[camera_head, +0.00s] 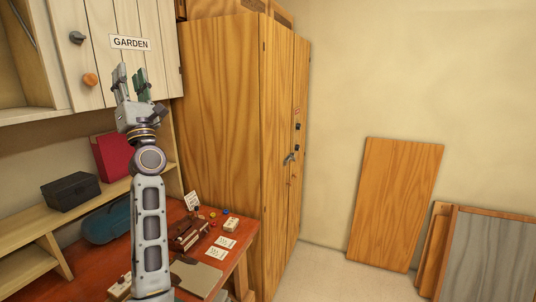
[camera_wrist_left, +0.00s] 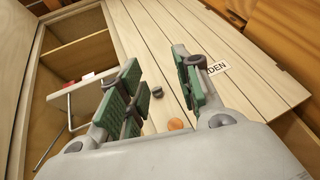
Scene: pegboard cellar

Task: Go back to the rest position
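My left gripper (camera_head: 131,84) is raised in front of the white cupboard door with the GARDEN label (camera_head: 131,43). In the left wrist view the left gripper (camera_wrist_left: 162,92) has its green-padded fingers spread apart with nothing between them. Beyond the fingers, the plank door (camera_wrist_left: 150,30) shows with a dark knob (camera_wrist_left: 157,92) and an orange knob (camera_wrist_left: 176,125). In the head view the same dark knob (camera_head: 77,38) and orange knob (camera_head: 90,80) sit left of the gripper. I cannot tell whether the fingers touch the door. My right gripper is in neither view.
A red bench (camera_head: 175,215) below holds a blue case (camera_head: 106,222), cards and small items. A shelf (camera_head: 60,225) carries a black box (camera_head: 71,191) and a red binder (camera_head: 111,157). A tall wooden cabinet (camera_head: 220,110) stands right. Boards (camera_head: 395,205) lean on the far wall.

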